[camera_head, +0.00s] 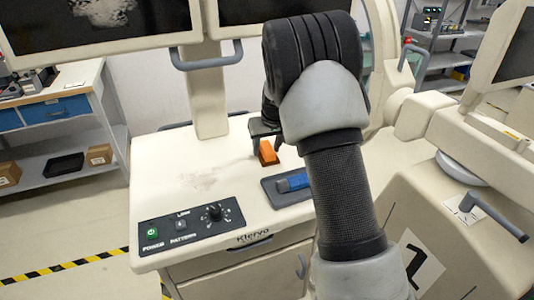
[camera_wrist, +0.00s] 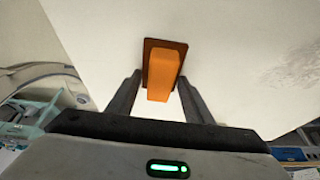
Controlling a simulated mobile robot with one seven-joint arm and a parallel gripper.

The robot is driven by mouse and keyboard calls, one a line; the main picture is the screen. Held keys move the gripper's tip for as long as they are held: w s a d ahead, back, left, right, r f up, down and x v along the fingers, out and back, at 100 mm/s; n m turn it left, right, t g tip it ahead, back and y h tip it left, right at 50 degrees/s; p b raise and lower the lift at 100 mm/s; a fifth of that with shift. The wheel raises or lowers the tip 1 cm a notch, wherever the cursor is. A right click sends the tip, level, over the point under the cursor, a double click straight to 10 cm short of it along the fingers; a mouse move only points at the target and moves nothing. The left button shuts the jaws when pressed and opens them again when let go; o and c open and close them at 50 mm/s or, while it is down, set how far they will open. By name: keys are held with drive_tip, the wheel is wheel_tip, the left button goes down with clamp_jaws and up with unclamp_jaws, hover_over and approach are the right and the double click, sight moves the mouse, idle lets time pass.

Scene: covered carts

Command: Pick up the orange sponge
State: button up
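The orange sponge (camera_head: 268,153) is a small upright block on the white cart top, near the middle of the head view. In the wrist view the sponge (camera_wrist: 163,75) shows with a dark brown patch around its far end, against the pale surface. My gripper (camera_head: 266,145) points down over it. In the wrist view my gripper (camera_wrist: 159,82) is open, with one finger on each side of the sponge's near end. A gap shows at the left finger; the right fingertip looks close to the sponge, and contact cannot be told. My arm hides part of the cart behind.
A blue object (camera_head: 293,182) lies in a dark grey tray (camera_head: 272,193) just right of and nearer than the sponge. A control panel (camera_head: 190,225) with a knob is at the front left. A monitor post (camera_head: 207,100) rises behind.

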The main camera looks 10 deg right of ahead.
sight(266, 147)
drive_tip(key=shift+c, duration=0.7)
wheel_tip(266, 147, up, 10)
drive_tip(key=shift+r, duration=0.1)
drive_tip(key=o, duration=0.4)
drive_tip(key=c, duration=0.3)
drive_tip(key=shift+s+a+p, duration=0.1)
drive_tip(key=shift+p, duration=0.2)
